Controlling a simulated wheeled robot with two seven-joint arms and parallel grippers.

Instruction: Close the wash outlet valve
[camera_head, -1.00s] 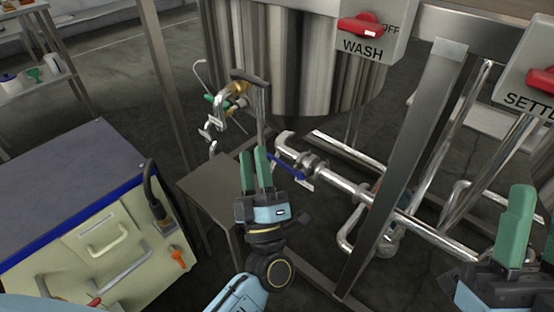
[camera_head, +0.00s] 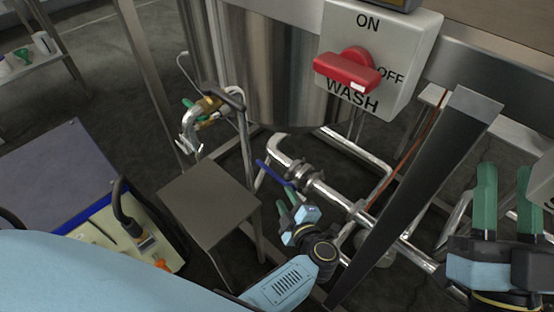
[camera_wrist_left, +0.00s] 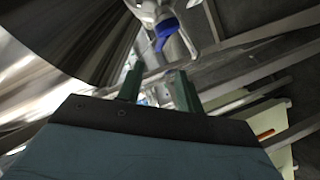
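The wash outlet valve (camera_head: 301,172) sits on the steel pipe below the wash tank (camera_head: 285,75). Its blue lever handle (camera_head: 271,172) lies on the near-left side of the pipe, roughly along the pipe's direction. The blue handle also shows at the top of the left wrist view (camera_wrist_left: 165,31), beyond the fingertips. My left gripper (camera_head: 287,198) is open and empty, just below and right of the handle in the head view. Its green fingers stand apart in the left wrist view (camera_wrist_left: 158,80). My right gripper (camera_head: 508,180) is open and empty at the far right.
The wash switch box (camera_head: 395,85) with a red knob (camera_head: 348,70) is above. A slanted steel post (camera_head: 425,180) stands between my arms. A small metal table (camera_head: 210,200) and hose fittings (camera_head: 200,110) are left of the valve. A blue-edged cabinet (camera_head: 55,185) is further left.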

